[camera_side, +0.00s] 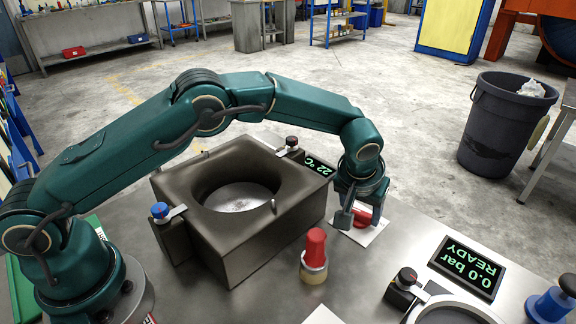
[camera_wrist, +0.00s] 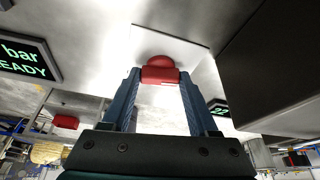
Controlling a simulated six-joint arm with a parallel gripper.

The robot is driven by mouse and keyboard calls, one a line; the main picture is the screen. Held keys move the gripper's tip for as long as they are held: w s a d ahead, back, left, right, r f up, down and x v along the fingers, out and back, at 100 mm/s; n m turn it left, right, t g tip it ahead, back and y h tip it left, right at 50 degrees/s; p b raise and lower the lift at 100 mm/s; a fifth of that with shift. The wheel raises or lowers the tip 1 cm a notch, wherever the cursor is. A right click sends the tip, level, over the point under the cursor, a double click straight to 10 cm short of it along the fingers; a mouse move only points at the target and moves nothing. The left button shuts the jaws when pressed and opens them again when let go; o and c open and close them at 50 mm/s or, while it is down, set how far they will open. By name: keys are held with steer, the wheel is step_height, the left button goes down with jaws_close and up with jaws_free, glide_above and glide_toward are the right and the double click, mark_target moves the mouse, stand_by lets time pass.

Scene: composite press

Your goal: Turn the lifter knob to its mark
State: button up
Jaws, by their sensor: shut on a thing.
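A red knob (camera_side: 361,219) sits on a white plate (camera_side: 352,236) on the metal table, right of the press block. My gripper (camera_side: 360,214) points down over it, shut with one finger on each side of the knob. In the wrist view the red knob (camera_wrist: 160,72) is between the fingertips of my gripper (camera_wrist: 160,78), against the white plate (camera_wrist: 185,50). A short pale line shows on the knob's near edge. No mark on the plate can be made out.
The dark press block (camera_side: 270,240) stands close left, with a blue-knobbed lever (camera_side: 160,211) and a 22 °C display (camera_side: 318,163). A red-topped peg (camera_side: 314,246) stands in front. A pressure display (camera_side: 467,268) and a dark knob (camera_side: 406,279) are right.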

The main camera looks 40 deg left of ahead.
steer(key=shift+m, duration=0.4)
steer(key=m+h, duration=0.2)
steer(key=m, duration=0.2)
steer(key=shift+a, duration=0.2)
steer(key=shift+m+g+h, duration=0.3)
steer(key=shift+m+h, duration=0.5)
steer(key=shift+m, duration=1.5)
steer(key=o, duration=1.4)
steer(key=shift+v, duration=2.6)
